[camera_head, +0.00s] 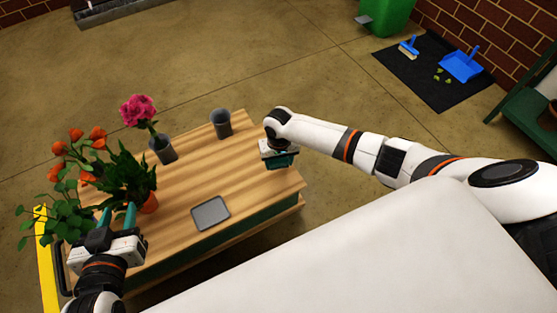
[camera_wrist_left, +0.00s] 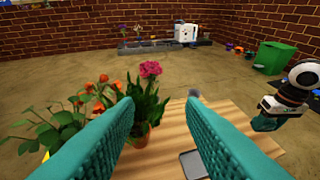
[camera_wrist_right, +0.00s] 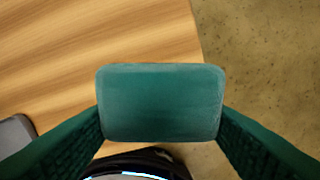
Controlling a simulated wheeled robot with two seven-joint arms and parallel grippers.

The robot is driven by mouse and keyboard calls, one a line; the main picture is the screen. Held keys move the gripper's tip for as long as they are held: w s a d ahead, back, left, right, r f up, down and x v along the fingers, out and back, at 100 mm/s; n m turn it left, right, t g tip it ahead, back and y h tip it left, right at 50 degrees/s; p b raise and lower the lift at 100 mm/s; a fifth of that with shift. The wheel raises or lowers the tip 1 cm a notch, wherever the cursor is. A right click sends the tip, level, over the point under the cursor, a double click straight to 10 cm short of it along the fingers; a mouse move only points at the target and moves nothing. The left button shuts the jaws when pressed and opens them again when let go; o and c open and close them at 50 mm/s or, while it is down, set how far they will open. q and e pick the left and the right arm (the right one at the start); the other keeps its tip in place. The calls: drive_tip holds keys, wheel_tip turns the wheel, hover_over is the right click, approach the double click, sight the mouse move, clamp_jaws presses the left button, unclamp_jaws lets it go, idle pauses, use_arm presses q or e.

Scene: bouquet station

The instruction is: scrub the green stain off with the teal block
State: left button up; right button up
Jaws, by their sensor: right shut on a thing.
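The teal block (camera_wrist_right: 160,103) is gripped between the two fingers of my right gripper (camera_head: 279,161). In the head view this gripper is over the right part of the wooden table (camera_head: 245,178). In the right wrist view the block covers part of the table's edge, with floor beyond. I cannot tell whether the block touches the wood. No green stain shows in any view; the block, gripper or plants may hide it. My left gripper (camera_head: 118,215) is open and empty at the table's left end, beside the plants; its spread fingers (camera_wrist_left: 158,140) also show in the left wrist view.
A grey tray (camera_head: 210,213) lies near the table's front edge. A grey cup (camera_head: 221,123) and a vase (camera_head: 163,149) with a pink flower (camera_head: 137,110) stand at the back. A leafy potted plant (camera_head: 128,178) and orange flowers (camera_head: 90,138) crowd the left. The middle is bare.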

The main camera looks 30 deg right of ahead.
drive_tip(key=shift+r+p, duration=0.8)
drive_tip(key=shift+p, duration=0.1)
drive_tip(key=shift+r+p, duration=0.35)
drive_tip(key=shift+p, duration=0.1)
use_arm(q)
drive_tip(key=s+a+f+g+y, duration=0.1)
drive_tip(key=s+a+f+g, duration=0.1)
drive_tip(key=s+g, duration=0.3)
drive_tip(key=s+a+f+g+y, duration=0.1)
drive_tip(key=s+a+f+g, duration=0.2)
drive_tip(key=s, duration=0.5)
drive_tip(key=shift+a+f+n+g+y+p, duration=0.4)
drive_tip(key=shift+f+g, duration=0.5)
drive_tip(key=shift+f, duration=0.3)
use_arm(e)
drive_tip(key=shift+r, duration=0.4)
